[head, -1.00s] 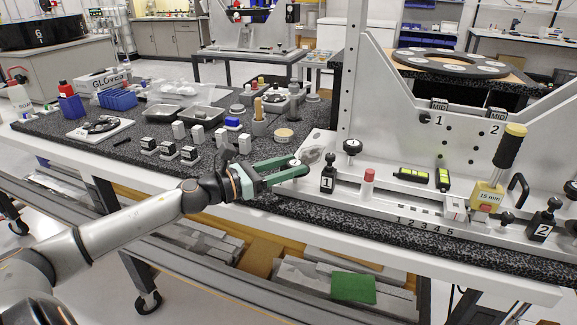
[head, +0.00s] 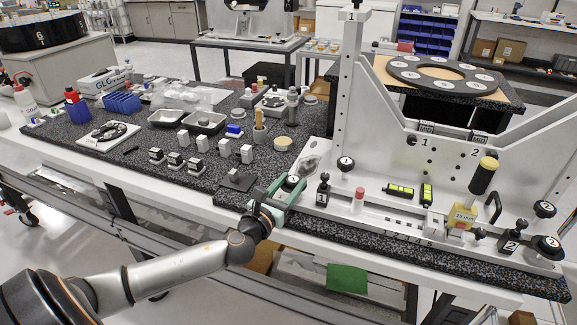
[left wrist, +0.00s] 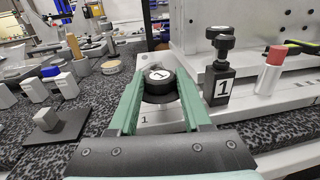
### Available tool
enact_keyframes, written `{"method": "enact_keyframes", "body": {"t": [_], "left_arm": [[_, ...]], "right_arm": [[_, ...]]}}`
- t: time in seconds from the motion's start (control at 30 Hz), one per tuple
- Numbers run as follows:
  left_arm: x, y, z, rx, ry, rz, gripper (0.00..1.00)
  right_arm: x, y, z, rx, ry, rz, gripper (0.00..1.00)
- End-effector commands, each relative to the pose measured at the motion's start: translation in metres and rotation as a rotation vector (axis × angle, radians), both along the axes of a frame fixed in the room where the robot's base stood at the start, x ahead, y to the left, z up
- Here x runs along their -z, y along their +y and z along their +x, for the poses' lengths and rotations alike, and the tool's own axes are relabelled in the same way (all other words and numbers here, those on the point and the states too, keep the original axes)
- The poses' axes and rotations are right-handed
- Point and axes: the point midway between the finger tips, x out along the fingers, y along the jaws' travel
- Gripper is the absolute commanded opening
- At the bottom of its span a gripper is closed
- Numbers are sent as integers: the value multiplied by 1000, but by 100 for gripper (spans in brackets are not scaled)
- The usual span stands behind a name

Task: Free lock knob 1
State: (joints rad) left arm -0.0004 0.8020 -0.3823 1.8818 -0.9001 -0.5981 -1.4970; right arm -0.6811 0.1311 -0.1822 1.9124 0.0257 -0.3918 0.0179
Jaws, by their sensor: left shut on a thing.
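A round black knob (left wrist: 160,82) with a white label "1" on top sits on the light metal base plate, where a "1" is printed beside it. My left gripper (left wrist: 158,92) has its green fingers on either side of this knob and is shut on it. In the head view the same knob (head: 292,182) shows between the fingertips of my left gripper (head: 291,188). The knob's underside is hidden. A second labelled knob (head: 345,163) stands farther back on the base. My right gripper is not in view.
Right of the held knob stand a black block labelled "1" (head: 323,190) with a small knob on top, and a red-capped cylinder (head: 358,200). A tall metal upright (head: 348,100) rises behind. A dark square plate (head: 236,180) lies left of the gripper.

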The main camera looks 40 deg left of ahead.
Motion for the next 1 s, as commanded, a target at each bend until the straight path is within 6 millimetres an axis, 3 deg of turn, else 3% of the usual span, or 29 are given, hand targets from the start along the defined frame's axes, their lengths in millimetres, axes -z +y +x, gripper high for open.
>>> {"method": "enact_keyframes", "body": {"t": [0.03, 0.3, 0.7, 1.0], "left_arm": [[-7, -4, 0, -45, 0, -9, 0], [-3, -8, 2, -302, 0, -7, 0], [0, -12, 6, -623, 0, -3, 0], [1, -12, 7, -753, -1, 1, 0]], "right_arm": [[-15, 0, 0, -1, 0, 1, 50], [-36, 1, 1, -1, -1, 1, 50], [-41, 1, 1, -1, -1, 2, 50], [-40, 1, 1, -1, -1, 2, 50]]}}
